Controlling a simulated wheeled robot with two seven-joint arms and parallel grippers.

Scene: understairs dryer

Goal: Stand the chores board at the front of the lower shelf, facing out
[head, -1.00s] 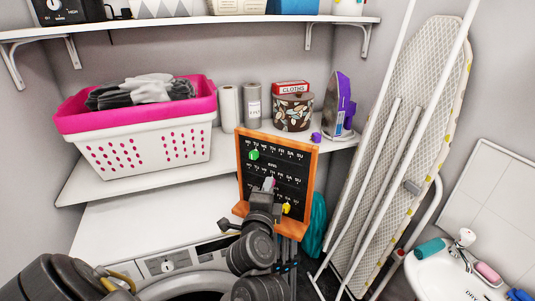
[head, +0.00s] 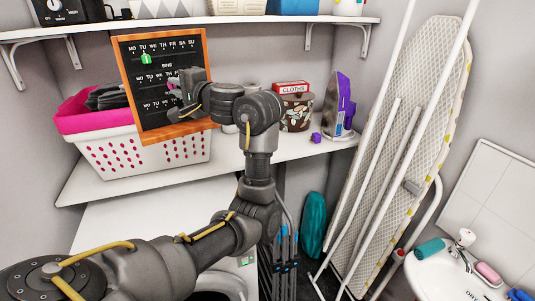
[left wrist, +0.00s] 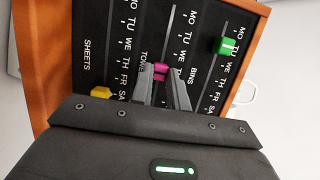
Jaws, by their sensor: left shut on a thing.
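The chores board (head: 140,82) has a black face with an orange wooden frame and rows of weekday letters. It is held in the air in front of the laundry basket, slightly tilted, its face toward me. The lower shelf (head: 300,150) is white. My right gripper is not in view.
A pink-and-white laundry basket (head: 110,160) fills the shelf's left. A patterned pot (head: 296,112), a red cloths box (head: 291,87) and a purple iron (head: 343,105) stand at its right. The upper shelf (head: 225,21) runs above the board. An ironing board (head: 400,130) leans at right.

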